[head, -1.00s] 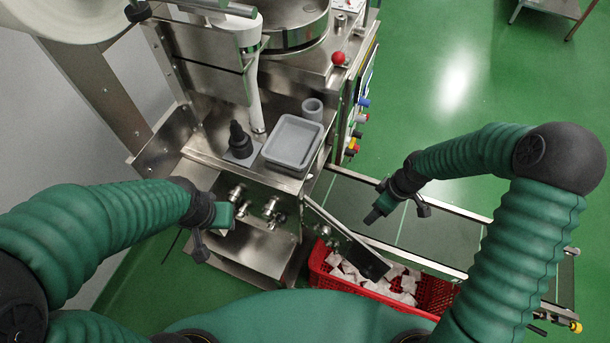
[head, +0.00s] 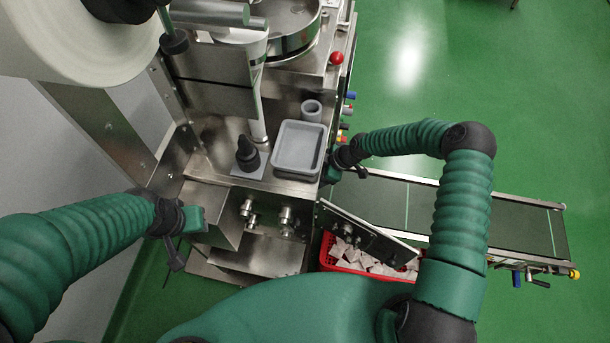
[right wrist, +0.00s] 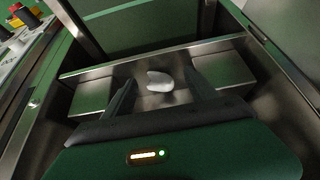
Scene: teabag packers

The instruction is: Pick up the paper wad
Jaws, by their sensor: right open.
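The paper wad (right wrist: 159,81) is a small white lump on a metal surface in the right wrist view. My right gripper (right wrist: 160,74) is open, with one dark finger on each side of the wad; whether they touch it cannot be told. In the head view my right gripper (head: 331,172) is at the right edge of the machine, beside the grey tray, and the wad cannot be made out. My left gripper (head: 192,220) is at the machine's lower left, apart from the wad; its jaws are not clear.
The grey tray (head: 279,174), a grey cup (head: 311,111) and a dark stand (head: 247,158) are on the steel machine top. A red crate (head: 327,246) of white teabags stands below a tilted chute (head: 372,236). A dark conveyor (head: 480,219) extends right.

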